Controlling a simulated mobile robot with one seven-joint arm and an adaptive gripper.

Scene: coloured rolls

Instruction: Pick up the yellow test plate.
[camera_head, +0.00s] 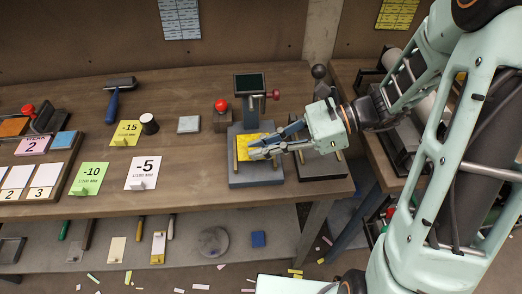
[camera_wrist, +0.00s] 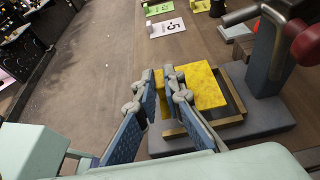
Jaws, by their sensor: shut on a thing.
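The yellow test plate (camera_head: 242,152) is at the grey press stand (camera_head: 256,178), beneath its dark screen. In the wrist view the yellow plate (camera_wrist: 204,86) is a speckled square block over a wood-edged tray (camera_wrist: 232,100). My gripper (camera_head: 256,149) reaches in from the right and is shut on the plate's near edge. In the wrist view the fingertips (camera_wrist: 164,82) sit at the plate's left side, one finger partly covering it. I cannot tell whether the plate still touches the tray.
A red-handled lever (camera_wrist: 300,42) and a blue post (camera_wrist: 265,50) stand close beside the plate. Cards marked -5 (camera_head: 143,173), -10 (camera_head: 88,179) and -15 (camera_head: 126,133) stand to the left. A grey block (camera_head: 188,124) lies behind. The bench front edge is near.

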